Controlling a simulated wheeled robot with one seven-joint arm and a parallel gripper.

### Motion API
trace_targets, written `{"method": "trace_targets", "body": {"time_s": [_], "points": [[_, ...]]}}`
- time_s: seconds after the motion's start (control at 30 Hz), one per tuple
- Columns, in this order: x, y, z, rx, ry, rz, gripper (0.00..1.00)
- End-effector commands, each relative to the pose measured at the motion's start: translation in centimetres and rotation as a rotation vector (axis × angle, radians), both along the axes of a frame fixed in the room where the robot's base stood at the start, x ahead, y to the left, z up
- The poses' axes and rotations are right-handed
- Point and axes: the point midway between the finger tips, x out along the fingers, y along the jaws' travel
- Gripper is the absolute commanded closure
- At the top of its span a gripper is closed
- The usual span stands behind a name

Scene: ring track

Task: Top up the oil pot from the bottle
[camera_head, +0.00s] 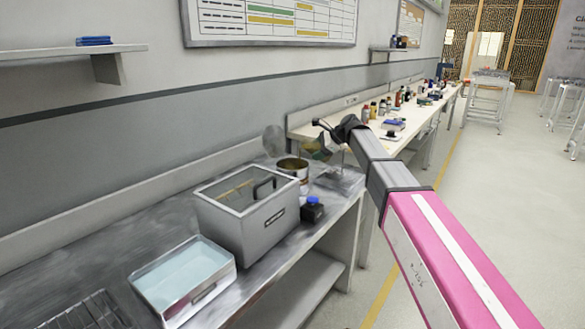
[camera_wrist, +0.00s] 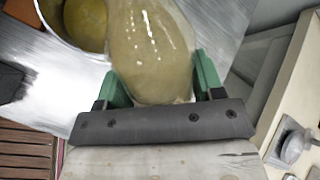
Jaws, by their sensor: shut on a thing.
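The bottle (camera_wrist: 150,40) is translucent and glossy, with murky yellow-green contents. My gripper (camera_wrist: 160,80) has its green fingers on either side of the bottle and is shut on it. The bottle's top end runs out of the wrist view, so its mouth is hidden. The oil pot (camera_wrist: 88,22) is a round metal pot with yellow oil in it, at the upper left, beside the bottle. In the head view the oil pot (camera_head: 293,168) stands on the steel bench, and my gripper with the bottle is small and unclear just right of it. I cannot tell the bottle's exact tilt.
A grey lidded tank (camera_head: 245,222) stands in front of the pot, with a small dark bottle with a blue cap (camera_head: 313,209) beside it. A tray of pale blue liquid (camera_head: 184,281) is nearer. A cream workbench (camera_head: 420,114) with several bottles runs behind. The aisle at right is clear.

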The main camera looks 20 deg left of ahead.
Motion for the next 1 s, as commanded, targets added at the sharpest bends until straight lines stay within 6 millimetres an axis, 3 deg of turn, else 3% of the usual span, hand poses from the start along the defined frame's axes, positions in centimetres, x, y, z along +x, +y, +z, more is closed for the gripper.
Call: {"method": "trace_targets", "body": {"time_s": [1.0], "points": [[0.24, -0.29, -0.75, -0.078, -0.07, 0.001, 0.7]]}}
